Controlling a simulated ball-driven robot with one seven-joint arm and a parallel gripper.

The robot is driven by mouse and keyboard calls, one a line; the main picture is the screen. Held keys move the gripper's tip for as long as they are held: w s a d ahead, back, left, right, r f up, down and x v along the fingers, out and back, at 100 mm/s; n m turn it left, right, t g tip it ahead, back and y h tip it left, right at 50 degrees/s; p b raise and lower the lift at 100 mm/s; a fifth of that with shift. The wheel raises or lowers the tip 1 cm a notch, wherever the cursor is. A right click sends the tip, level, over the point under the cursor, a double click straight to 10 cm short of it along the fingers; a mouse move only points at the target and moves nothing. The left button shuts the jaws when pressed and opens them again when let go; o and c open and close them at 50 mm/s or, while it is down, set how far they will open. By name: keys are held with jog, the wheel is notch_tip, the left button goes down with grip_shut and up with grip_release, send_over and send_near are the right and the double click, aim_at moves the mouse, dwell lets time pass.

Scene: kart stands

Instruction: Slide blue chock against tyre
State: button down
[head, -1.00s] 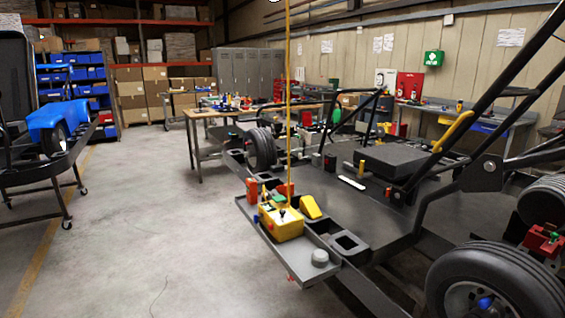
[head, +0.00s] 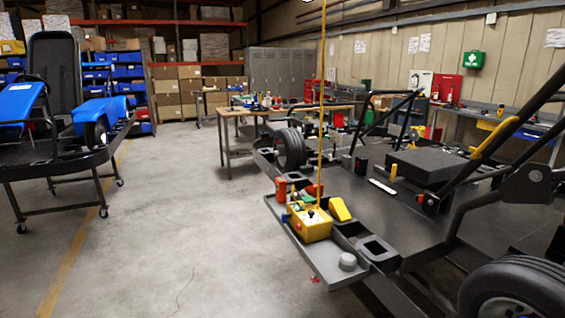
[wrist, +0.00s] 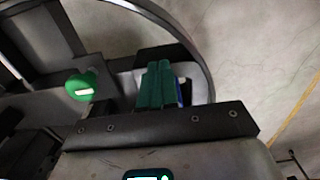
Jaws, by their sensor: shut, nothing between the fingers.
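A small blue sliver (wrist: 183,92) shows just right of my gripper in the wrist view; I cannot tell if it is the blue chock. My gripper (wrist: 158,84) has green fingers lying side by side, shut and empty. My gripper is not seen in the head view. No blue chock can be made out for certain there. A black tyre (head: 515,290) is at the bottom right of the dark kart, and another tyre (head: 290,148) is at its far end.
A yellow control box (head: 312,224) on the tray has a yellow line rising from it. A blue kart on a wheeled stand (head: 60,160) is at the left. A wooden-topped bench (head: 240,112) stands behind. The concrete floor between the karts is clear.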

jog(key=shift+w, duration=0.25)
dwell(0.8)
jog(key=shift+s+r, duration=0.1)
notch_tip(320, 180, up, 8)
jog(key=s+p, duration=0.1)
jog(key=p, duration=0.6)
jog(key=shift+s+d+p, duration=0.2)
jog(key=shift+s+p, duration=0.15)
jog(key=shift+p, duration=0.05)
dwell(0.4)
